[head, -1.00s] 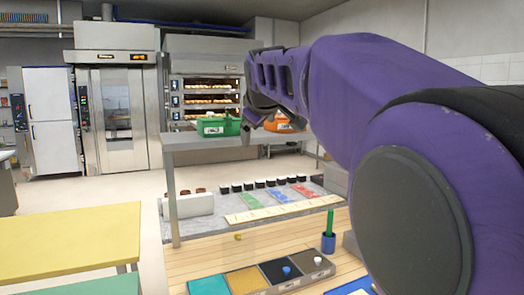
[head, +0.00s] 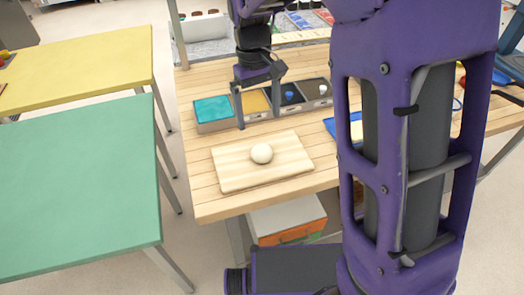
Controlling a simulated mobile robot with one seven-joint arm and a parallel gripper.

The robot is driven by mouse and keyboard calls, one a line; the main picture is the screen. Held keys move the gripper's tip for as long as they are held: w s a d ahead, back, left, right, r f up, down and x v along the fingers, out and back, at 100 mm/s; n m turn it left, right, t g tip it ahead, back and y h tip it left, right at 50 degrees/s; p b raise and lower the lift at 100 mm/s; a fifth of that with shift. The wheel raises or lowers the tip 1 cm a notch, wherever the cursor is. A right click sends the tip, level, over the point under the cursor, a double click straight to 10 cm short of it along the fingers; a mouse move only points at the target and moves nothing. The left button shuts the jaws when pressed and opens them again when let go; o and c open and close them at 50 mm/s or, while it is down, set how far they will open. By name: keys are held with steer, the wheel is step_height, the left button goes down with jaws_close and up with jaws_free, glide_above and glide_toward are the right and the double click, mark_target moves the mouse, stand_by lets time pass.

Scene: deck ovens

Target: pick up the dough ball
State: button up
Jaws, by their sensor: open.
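The dough ball (head: 261,153) is pale, round and smooth. It sits on a light wooden board (head: 232,180) near the front edge of the wooden worktop. My gripper (head: 258,119) points down with its two fingers spread apart and nothing between them. In the picture it is just above and beyond the dough ball, in front of the row of bins, and apart from the ball. How high it is above the worktop is hard to tell.
A row of bins stands behind the board, with a teal one (head: 213,109) at the left. A blue tray (head: 343,130) lies to the right, partly hidden by my arm. Green (head: 75,190) and yellow (head: 80,65) tables stand at the left. Bare worktop (head: 200,165) surrounds the board.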

glide_above(261, 147)
step_height(261, 147, down, 6)
steer(key=shift+r, duration=0.1)
steer(key=shift+f+b, duration=0.35)
steer(key=shift+f, duration=2.4)
steer(key=c, duration=1.4)
